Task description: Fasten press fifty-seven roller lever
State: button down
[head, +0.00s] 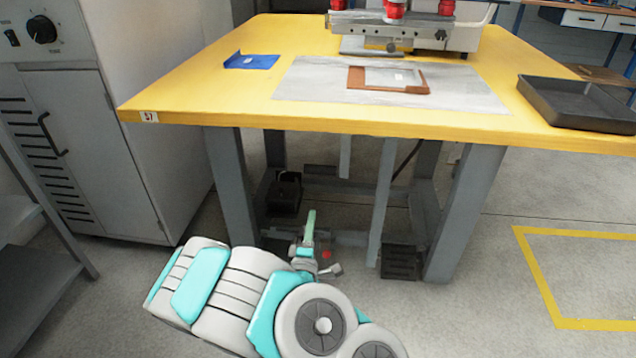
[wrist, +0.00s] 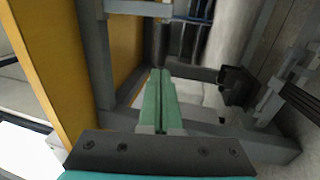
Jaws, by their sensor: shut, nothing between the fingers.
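The yellow-topped press table (head: 200,105) carries a small "57" label (head: 149,117) on its front left corner. My gripper (head: 311,214) is in front of the open space under this table, below the tabletop. In the wrist view its green fingers (wrist: 160,78) are together, with nothing between them. A black box-like unit (head: 285,192) sits low under the table at the left. A black unit (wrist: 237,86) also shows right of the fingers in the wrist view, apart from them. I cannot make out a roller lever for certain. A small red spot (head: 327,254) shows beside my gripper.
Grey table legs (head: 456,215) and lower crossbars frame the space around my gripper. A black slotted pedal (head: 400,262) stands near the right leg. A grey cabinet (head: 75,140) is close on the left. Open floor (head: 475,310) lies at the right.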

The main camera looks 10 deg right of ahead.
aim_at(319, 173)
jog(key=shift+b+x, duration=2.15)
jog(key=shift+x, duration=4.7)
